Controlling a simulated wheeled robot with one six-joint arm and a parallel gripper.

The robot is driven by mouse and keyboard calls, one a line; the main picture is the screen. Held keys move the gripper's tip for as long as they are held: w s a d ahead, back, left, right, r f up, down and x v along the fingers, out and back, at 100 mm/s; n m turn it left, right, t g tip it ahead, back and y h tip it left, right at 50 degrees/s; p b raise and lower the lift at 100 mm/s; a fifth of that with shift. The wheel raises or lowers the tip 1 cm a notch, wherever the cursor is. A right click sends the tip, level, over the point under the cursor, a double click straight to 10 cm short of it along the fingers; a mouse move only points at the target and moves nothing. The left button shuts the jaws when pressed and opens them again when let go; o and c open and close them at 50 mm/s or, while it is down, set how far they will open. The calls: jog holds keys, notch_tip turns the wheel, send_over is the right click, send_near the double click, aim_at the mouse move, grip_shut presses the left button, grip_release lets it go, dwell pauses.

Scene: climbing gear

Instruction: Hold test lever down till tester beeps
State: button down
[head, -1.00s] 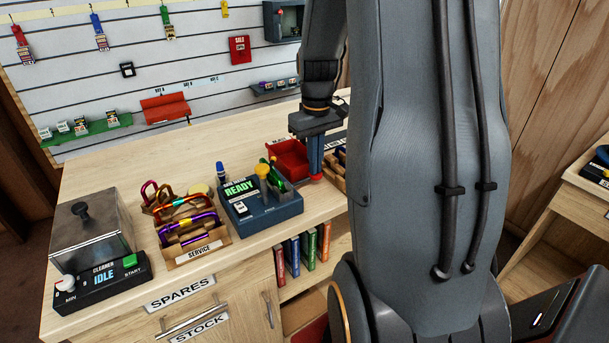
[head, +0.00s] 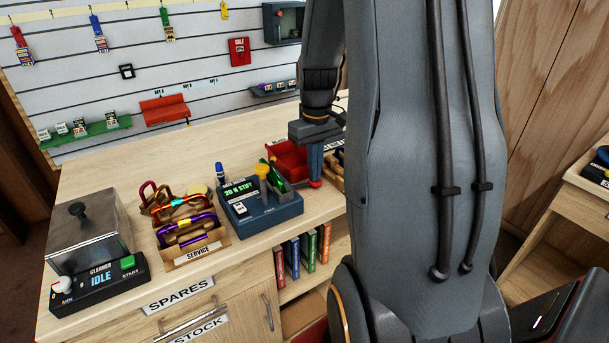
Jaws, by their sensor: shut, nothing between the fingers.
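The tester (head: 262,217) is a dark blue box on the bench, with a small screen (head: 240,190) that reads "20 N STIFF" in green. A yellow-topped lever (head: 262,170) stands up from it, and a green carabiner (head: 277,176) sits beside the lever. My gripper (head: 315,182) points down just right of the tester, in front of the red bin. Its fingers are shut and empty, with red tips, and apart from the lever.
A red bin (head: 285,152) stands behind the tester. A wooden service tray (head: 205,253) with several carabiners is to the left. The cleaner (head: 100,280), reading "IDLE", is at the far left. My arm hides the bench's right part.

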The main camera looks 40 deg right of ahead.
notch_tip(320, 180, up, 10)
jog(key=p, duration=0.8)
jog(key=shift+f, duration=0.25)
dwell(0.3)
